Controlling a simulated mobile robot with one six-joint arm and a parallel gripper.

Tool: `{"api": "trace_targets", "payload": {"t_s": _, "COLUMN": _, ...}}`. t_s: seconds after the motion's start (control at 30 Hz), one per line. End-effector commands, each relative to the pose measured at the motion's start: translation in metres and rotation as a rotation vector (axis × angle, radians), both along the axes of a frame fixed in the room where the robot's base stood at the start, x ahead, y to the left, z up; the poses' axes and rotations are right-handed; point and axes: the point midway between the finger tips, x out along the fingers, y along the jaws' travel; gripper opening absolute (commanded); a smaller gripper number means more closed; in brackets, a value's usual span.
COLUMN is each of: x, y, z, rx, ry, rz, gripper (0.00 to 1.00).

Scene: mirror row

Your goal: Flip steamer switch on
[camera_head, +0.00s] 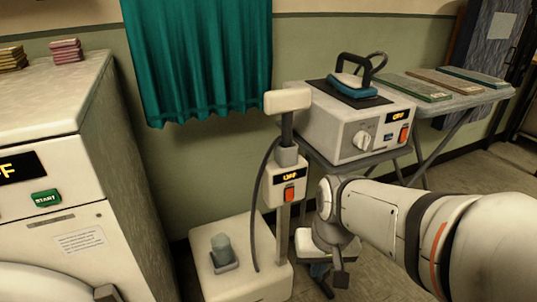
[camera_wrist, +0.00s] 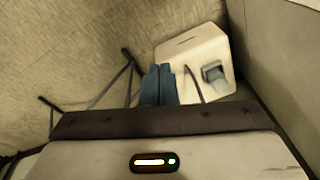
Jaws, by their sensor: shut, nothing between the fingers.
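The steamer (camera_head: 240,270) stands on the floor in the middle of the head view, with a white base and an upright pole. On its pole is a white box with a display reading OFF and an orange-red switch (camera_head: 289,194) below the display. My gripper (camera_head: 324,283) is low, to the right of the pole and below the switch, apart from it. In the wrist view the blue fingers (camera_wrist: 160,70) are together and empty, in front of the steamer base (camera_wrist: 190,48). The switch cannot be made out in the wrist view.
An iron station (camera_head: 325,125) with a dial, its own display and a red switch (camera_head: 404,133) stands behind my arm, near an ironing board (camera_head: 465,97) with folded cloths. A white machine (camera_head: 70,165) with a green START button stands at left. A teal curtain (camera_head: 200,60) hangs behind.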

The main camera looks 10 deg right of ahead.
Motion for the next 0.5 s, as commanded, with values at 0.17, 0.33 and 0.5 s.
{"api": "trace_targets", "payload": {"t_s": 0.17, "x": 0.047, "y": 0.012, "z": -0.003, "rx": 0.219, "ry": -0.098, "rz": -0.285, "gripper": 0.0}}
{"api": "trace_targets", "payload": {"t_s": 0.33, "x": 0.108, "y": 0.002, "z": 0.005, "rx": 0.446, "ry": -0.224, "rz": -0.656, "gripper": 0.0}}
{"api": "trace_targets", "payload": {"t_s": 0.5, "x": 0.15, "y": -0.025, "z": 0.011, "rx": 0.59, "ry": -0.317, "rz": -0.951, "gripper": 0.0}}
